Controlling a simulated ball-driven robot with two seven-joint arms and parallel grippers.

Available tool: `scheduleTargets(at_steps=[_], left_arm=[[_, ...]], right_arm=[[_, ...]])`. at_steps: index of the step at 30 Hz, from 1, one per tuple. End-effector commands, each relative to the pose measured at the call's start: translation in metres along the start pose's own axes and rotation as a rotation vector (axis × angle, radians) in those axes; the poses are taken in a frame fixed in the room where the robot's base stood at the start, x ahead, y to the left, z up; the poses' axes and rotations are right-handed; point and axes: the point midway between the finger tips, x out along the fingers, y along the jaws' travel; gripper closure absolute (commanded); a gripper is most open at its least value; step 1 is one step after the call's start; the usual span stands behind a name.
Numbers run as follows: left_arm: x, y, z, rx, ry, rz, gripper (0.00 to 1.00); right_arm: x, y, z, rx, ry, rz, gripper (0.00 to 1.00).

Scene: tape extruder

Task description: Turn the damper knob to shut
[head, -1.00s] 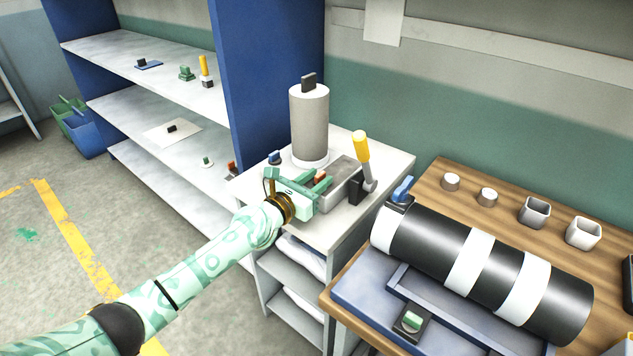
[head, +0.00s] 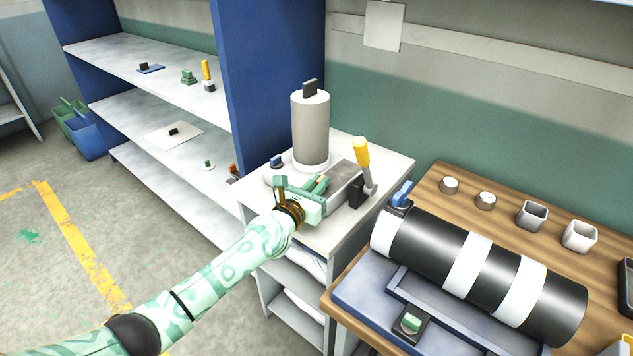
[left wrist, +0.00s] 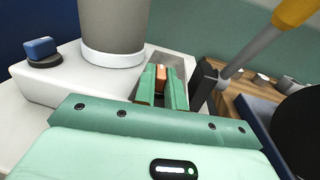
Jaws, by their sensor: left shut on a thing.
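An orange knob (left wrist: 161,80) shows between the fingertips of my left gripper (left wrist: 162,88) in the left wrist view. The left gripper is shut on it, with one green finger on each side. In the head view the left gripper (head: 316,186) is at the front of the grey metal box (head: 345,180) on the white cabinet, and its fingers hide the orange knob. No label shows, so I cannot read a shut mark or the knob's setting. My right gripper is not in view.
A grey cylinder (head: 311,130) stands just behind the gripper. A yellow-handled lever (head: 362,153) rises to its right. A blue knob (head: 277,161) sits left. A wooden table (head: 455,205) with a black-and-white roller (head: 480,260) is at the right.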

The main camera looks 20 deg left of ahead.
Motion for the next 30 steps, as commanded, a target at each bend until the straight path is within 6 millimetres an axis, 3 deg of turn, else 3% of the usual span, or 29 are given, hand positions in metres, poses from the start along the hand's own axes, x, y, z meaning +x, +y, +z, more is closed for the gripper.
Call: scheduleTargets(at_steps=[8, 18, 30], left_arm=[[0.000, -0.006, -0.001, -0.008, 0.003, 0.228, 1.00], [0.002, -0.009, -0.005, -0.005, 0.005, 0.485, 1.00], [0.003, -0.010, -0.003, -0.001, 0.005, 0.631, 1.00]], right_arm=[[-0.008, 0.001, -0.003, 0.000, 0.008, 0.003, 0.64], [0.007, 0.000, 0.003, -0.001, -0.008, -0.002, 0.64], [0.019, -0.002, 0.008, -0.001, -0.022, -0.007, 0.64]])
